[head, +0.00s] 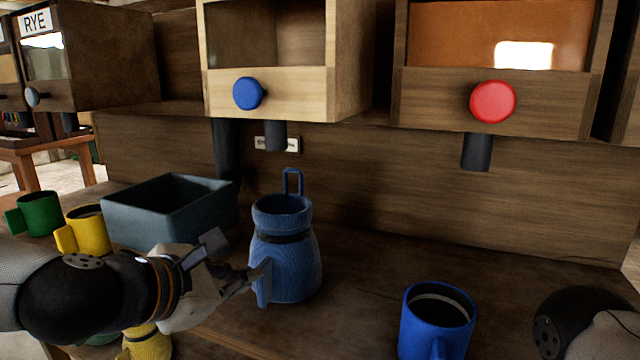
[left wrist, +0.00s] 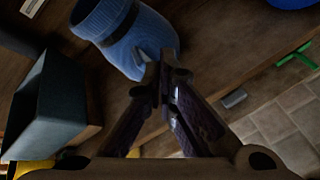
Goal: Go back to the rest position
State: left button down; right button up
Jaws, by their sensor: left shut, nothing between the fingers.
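My left gripper (head: 243,276) is shut with nothing held, just left of a blue sack-like container (head: 288,262). The container stands upright on the bench, with a dark band round its neck and a loop on top. In the left wrist view my left gripper (left wrist: 165,62) has its fingers together, close to the blue container (left wrist: 130,35); I cannot tell whether they touch. My right arm (head: 580,322) shows only in part at the lower right; its gripper is out of view.
A grey-blue open box (head: 170,228) stands behind my left arm. A green mug (head: 38,213) and yellow mug (head: 88,232) stand at left. A blue mug (head: 437,325) stands front right. Dispensers with a blue knob (head: 248,93) and red knob (head: 492,101) overhang the bench.

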pick_arm(q)
jog(key=s+f+m+g+y, duration=0.1)
jog(key=s+f+m+g, duration=0.35)
jog(key=f, duration=0.75)
jog(key=s+f+m+g+y, duration=0.15)
jog(key=s+f+m, duration=0.35)
jog(key=s+f, duration=0.5)
jog(key=s+a+f+m+g, duration=0.2)
jog(key=s+a+f+m, duration=0.1)
jog(key=s, duration=0.5)
jog(key=s+a+f+m+g+y, duration=0.1)
jog(key=s+a+f+m+g, duration=0.2)
jog(key=s+f+m, duration=0.2)
jog(key=s+a+f+m+g+y, duration=0.1)
jog(key=s+f+m, duration=0.4)
jog(key=s, duration=0.6)
jog(key=a+m+g, duration=0.1)
jog(key=a, duration=0.1)
jog(key=shift+s+a, duration=0.4)
jog(key=shift+y, duration=0.25)
